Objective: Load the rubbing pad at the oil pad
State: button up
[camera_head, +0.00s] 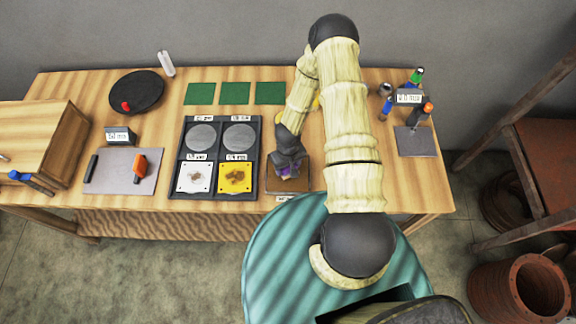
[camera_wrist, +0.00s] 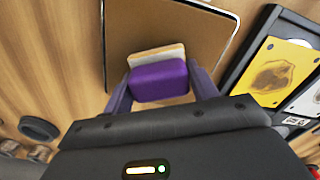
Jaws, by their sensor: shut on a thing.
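The rubbing pad is a purple block (camera_wrist: 158,80) with a pale cream layer on its far side. My gripper (camera_wrist: 163,88) is shut on it, one finger on each side. In the head view, my gripper (camera_head: 288,166) is at the oil pad (camera_head: 274,187), right of the black tray, and partly hides the purple block. The oil pad is a flat brown sheet with a thin metal rim. It fills the upper middle of the wrist view (camera_wrist: 205,30), beneath the rubbing pad. I cannot tell whether the two touch.
A black tray (camera_head: 221,154) with two grey discs, a white plate (camera_head: 194,178) and a yellow plate (camera_head: 235,179) stands just left of the oil pad. Green squares (camera_head: 234,93) lie behind it. Bottles (camera_head: 415,77) stand at the right. A black disc (camera_head: 138,91) lies at the back left.

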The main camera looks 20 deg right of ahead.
jog(key=shift+r+p, duration=2.3)
jog(key=shift+r, duration=0.85)
jog(key=shift+f, duration=0.1)
jog(key=shift+w+d+f+b, duration=0.1)
jog(key=shift+w+f+b, duration=0.2)
jog(key=shift+b, duration=0.35)
jog(key=w+f+b, duration=0.1)
jog(key=b, duration=0.1)
jog(key=w+b, duration=0.1)
jog(key=b, duration=0.1)
jog(key=shift+w+d+f, duration=0.1)
jog(key=shift+d+f, duration=0.05)
jog(key=shift+f, duration=0.2)
jog(key=w+b, duration=0.1)
jog(key=b, duration=0.1)
jog(key=w+b, duration=0.1)
jog(key=b, duration=0.1)
jog(key=w+m+b, duration=0.1)
jog(key=b, duration=0.1)
jog(key=shift+w+r, duration=0.1)
jog(key=shift+r, duration=0.15)
jog(key=shift+w+a+r+m+b, duration=0.3)
jog(key=shift+r+b, duration=0.1)
jog(key=shift+r, duration=0.2)
